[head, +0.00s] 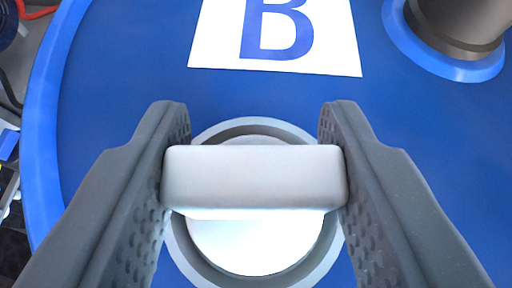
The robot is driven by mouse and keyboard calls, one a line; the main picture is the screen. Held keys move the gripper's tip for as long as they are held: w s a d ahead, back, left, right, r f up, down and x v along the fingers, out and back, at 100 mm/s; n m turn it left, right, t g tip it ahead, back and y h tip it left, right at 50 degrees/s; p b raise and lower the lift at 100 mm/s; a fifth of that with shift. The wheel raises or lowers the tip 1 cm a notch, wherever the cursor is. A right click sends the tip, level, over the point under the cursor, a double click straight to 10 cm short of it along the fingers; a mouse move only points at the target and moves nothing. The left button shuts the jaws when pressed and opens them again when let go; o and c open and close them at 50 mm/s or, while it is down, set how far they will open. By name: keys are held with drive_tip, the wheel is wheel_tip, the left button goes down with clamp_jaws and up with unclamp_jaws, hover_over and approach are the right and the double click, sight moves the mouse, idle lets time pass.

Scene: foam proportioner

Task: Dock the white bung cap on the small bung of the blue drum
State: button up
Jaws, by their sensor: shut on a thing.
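My gripper (254,178) is shut on the white bung cap (254,180), with one dark grey finger against each end of its bar-shaped grip. Below the bar a round white disc (252,246) shows, part of the cap as far as I can tell. A grey ring (338,240) surrounds the disc on the top of the blue drum (120,100). The cap is over this ring in the picture. I cannot tell whether it is seated in it or a little above it.
A white label (335,45) with a blue letter B lies on the drum top ahead. A dark cylindrical fitting (455,22) stands in a blue collar (420,58) at the upper right. The drum's raised rim (45,120) curves along the left. Cables and other items lie beyond it.

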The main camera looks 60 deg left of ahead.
sight(254, 209)
drive_tip(key=shift+f, duration=0.15)
drive_tip(key=o, duration=0.7)
drive_tip(key=shift+d, duration=0.1)
drive_tip(key=shift+p+v, duration=0.7)
drive_tip(key=shift+v, duration=1.05)
drive_tip(key=shift+p+v, duration=0.55)
drive_tip(key=shift+v, duration=0.9)
drive_tip(key=shift+p+v, duration=0.5)
drive_tip(key=shift+v, duration=0.65)
drive_tip(key=shift+p+v, duration=0.45)
drive_tip(key=shift+v, duration=0.65)
drive_tip(key=shift+w, duration=0.1)
